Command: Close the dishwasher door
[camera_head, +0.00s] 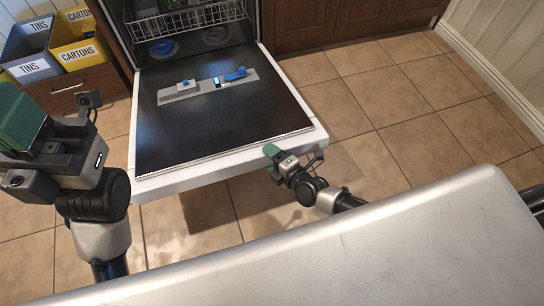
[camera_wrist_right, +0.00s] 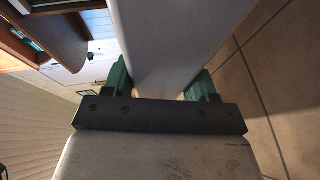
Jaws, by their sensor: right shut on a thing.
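The dishwasher door (camera_head: 172,130) is fully lowered, with its dark inner face up and its white front edge toward me. The dishwasher (camera_head: 160,48) behind it is open. My right gripper (camera_head: 272,152) is at the near right corner of the door edge. In the right wrist view my right gripper (camera_wrist_right: 160,80) has one green finger on each side of the white door panel (camera_wrist_right: 165,40), and it is shut on it. My left gripper (camera_head: 15,115) is raised left of the door, clear of it; its jaw gap is hidden.
A dish rack (camera_head: 190,20) shows inside the dishwasher. Bins labelled tins (camera_head: 30,50) and cartons (camera_head: 80,52) stand at the left over a drawer. Brown cabinets (camera_head: 320,22) are at the back. The tiled floor (camera_head: 400,110) right of the door is clear.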

